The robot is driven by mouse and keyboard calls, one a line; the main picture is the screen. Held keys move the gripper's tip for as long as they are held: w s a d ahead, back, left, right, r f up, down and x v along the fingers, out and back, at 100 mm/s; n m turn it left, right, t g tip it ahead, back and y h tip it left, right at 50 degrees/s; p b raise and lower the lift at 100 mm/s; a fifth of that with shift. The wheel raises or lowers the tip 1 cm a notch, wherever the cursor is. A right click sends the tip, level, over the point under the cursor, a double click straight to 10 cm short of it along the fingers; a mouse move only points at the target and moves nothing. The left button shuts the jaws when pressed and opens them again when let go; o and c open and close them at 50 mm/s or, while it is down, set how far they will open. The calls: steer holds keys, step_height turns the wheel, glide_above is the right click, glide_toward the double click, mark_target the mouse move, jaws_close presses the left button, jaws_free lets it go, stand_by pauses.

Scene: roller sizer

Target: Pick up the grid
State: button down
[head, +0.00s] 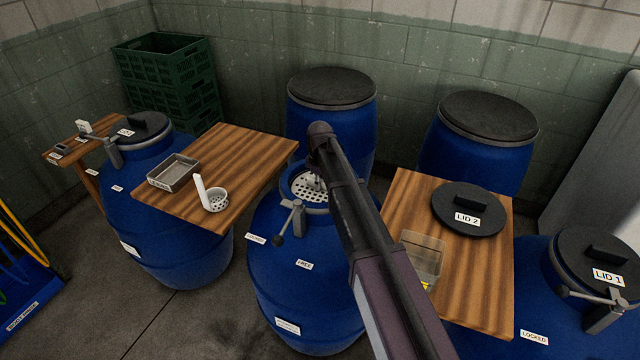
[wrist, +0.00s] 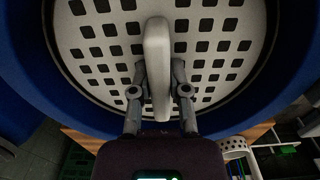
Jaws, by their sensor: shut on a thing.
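The grid is a pale round plate with rows of square holes and an upright white handle. In the head view the grid (head: 303,192) shows in the open mouth of the middle blue barrel (head: 290,260), partly hidden behind my arm. In the wrist view the grid (wrist: 207,35) fills most of the picture, with the blue barrel wall around it. My gripper (wrist: 159,75) is shut on the grid's handle (wrist: 157,50), one finger on each side. Whether the grid is still seated or raised a little, I cannot tell.
Left wooden table (head: 250,165) holds a metal tray (head: 172,173) and a white perforated cup (head: 215,200). Right table (head: 480,290) holds LID 2 (head: 468,210) and a clear box (head: 422,255). The barrel's clamp lever (head: 290,222) stands at its rim. Other lidded barrels stand around.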

steer(key=shift+r+p, duration=2.85)
steer(key=shift+r, duration=0.45)
